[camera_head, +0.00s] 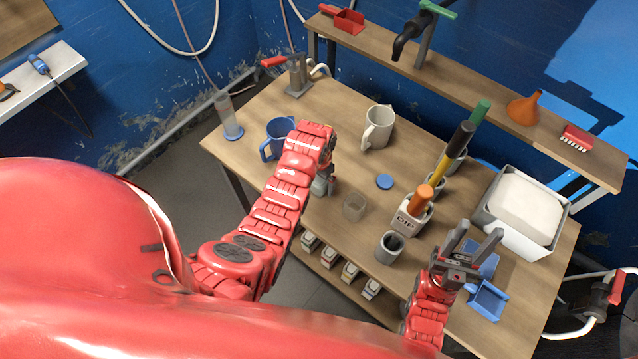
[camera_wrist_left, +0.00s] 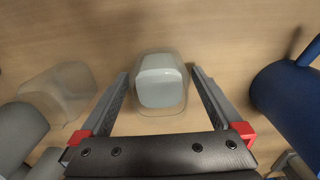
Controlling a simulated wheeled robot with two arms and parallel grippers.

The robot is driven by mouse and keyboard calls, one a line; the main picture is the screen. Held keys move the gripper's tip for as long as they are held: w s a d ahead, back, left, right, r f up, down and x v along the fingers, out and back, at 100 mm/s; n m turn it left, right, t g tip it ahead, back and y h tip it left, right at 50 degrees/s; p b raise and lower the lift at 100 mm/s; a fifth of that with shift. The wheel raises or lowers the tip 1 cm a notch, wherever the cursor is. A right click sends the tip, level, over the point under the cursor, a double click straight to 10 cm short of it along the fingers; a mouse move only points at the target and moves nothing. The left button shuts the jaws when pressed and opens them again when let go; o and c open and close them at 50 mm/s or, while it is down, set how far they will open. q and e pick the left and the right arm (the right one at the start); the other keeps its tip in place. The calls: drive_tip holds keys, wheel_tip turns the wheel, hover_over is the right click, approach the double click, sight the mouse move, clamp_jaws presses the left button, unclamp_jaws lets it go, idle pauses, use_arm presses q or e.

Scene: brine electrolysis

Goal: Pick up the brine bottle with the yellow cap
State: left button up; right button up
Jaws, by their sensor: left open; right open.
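Several small bottles stand in a row on the lower shelf under the bench's front edge. One of them (camera_head: 349,272) seems to have a yellow cap, though it is small in the head view. My left gripper (camera_head: 322,184) is over the bench top, pointing down, partly hidden by its own arm. In the left wrist view its open fingers (camera_wrist_left: 160,90) flank a clear, pale-filled vessel (camera_wrist_left: 160,82) without visible contact. I cannot tell whether this is a bottle, and I see no yellow on it. My right gripper (camera_head: 478,236) is open and empty, fingers up, at the bench's front right.
A blue jug (camera_head: 279,137) and white jug (camera_head: 378,128) stand behind the left gripper. A glass beaker (camera_head: 354,207), grey cup (camera_head: 389,248) and DIP holder (camera_head: 411,218) stand to its right. A blue dustpan (camera_head: 487,300) lies near the right gripper.

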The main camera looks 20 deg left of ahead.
use_arm(q)
drive_tip(key=shift+f, duration=0.25)
drive_tip(key=shift+c, duration=0.2)
drive_tip(key=c, duration=1.5)
